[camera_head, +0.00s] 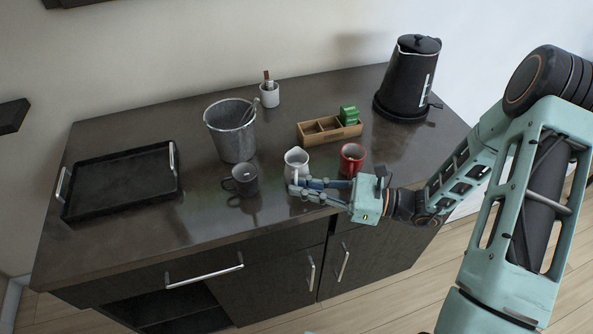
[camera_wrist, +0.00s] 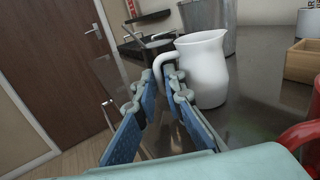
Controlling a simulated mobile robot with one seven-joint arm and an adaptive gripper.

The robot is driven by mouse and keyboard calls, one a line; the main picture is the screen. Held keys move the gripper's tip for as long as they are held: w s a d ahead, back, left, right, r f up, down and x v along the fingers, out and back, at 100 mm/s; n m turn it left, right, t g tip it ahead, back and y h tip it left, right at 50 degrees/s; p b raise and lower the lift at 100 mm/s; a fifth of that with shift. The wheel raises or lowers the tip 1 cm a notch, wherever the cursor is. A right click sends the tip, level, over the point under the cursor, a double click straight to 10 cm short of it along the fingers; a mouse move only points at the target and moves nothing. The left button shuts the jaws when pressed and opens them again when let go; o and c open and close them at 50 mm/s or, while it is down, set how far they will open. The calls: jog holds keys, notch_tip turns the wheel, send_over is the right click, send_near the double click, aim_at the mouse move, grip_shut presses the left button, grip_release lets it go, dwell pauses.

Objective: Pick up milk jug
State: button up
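The milk jug is a white pitcher (camera_head: 296,160) standing upright on the dark counter. In the wrist view the jug (camera_wrist: 207,72) is just ahead, with its handle on the left side facing my fingertips. My gripper (camera_head: 293,186) is low over the counter's front edge, reaching left toward the jug. In the wrist view my gripper (camera_wrist: 160,76) has its two blue-padded fingers apart, with the handle at or between the tips. I cannot tell whether a finger touches it.
A red mug (camera_head: 352,158) stands close beside my gripper. A dark mug (camera_head: 243,180), metal bucket (camera_head: 233,140) and black tray (camera_head: 120,184) are to the left. A wooden box (camera_head: 318,139) and black kettle (camera_head: 408,80) stand behind. The front-left counter is clear.

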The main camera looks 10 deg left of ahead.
jog(key=shift+c, duration=0.3)
grip_shut()
jog(key=shift+r, duration=0.15)
jog(key=shift+r, duration=0.65)
jog(key=s+d+r, duration=0.8)
jog(key=s+r, duration=0.2)
jog(key=r, duration=0.1)
jog(key=shift+s+d+r+p, duration=0.2)
jog(key=shift+s+d+p, duration=0.1)
jog(key=shift+s, duration=0.1)
jog(key=shift+s, duration=0.1)
